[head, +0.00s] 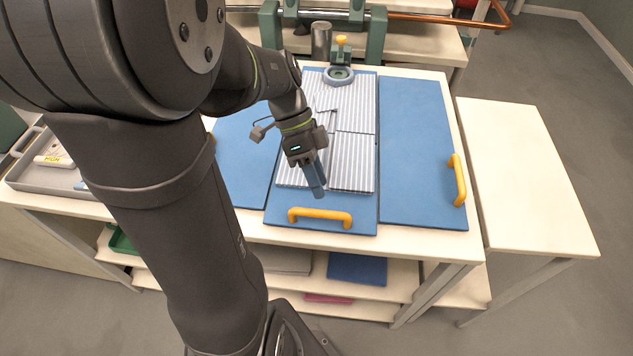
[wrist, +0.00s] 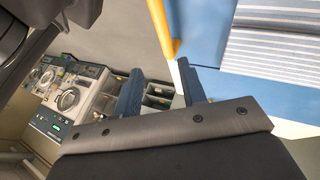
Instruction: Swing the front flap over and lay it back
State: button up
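The front flap (head: 350,213) is the blue middle panel of a folding board. It lies flat, with an orange handle (head: 320,216) along its near edge. A grey-and-white striped garment (head: 352,165), folded into a narrow rectangle, lies on the middle of the board. My gripper (head: 317,190) is above the near left part of the garment, behind the handle in the head view. In the wrist view its two blue fingers (wrist: 160,88) are apart with nothing held between them. An orange handle (wrist: 163,28) and blue panel (wrist: 203,28) show beyond the fingertips.
The right blue panel (head: 415,150) lies flat with its own orange handle (head: 459,180). The left blue panel (head: 245,165) is partly hidden by my arm. A grey tray (head: 40,175) stands at left. A clamp with a round base (head: 339,75) stands behind the garment. A side table (head: 525,175) is bare.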

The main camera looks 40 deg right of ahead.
jog(key=shift+s+a+f+t, duration=0.25)
jog(key=shift+f+t, duration=0.05)
jog(key=shift+f, duration=0.35)
jog(key=shift+r, duration=0.1)
jog(key=w+d+r, duration=1)
jog(key=r, duration=0.3)
jog(key=shift+w+d, duration=0.25)
jog(key=shift+w, duration=0.05)
dwell(0.4)
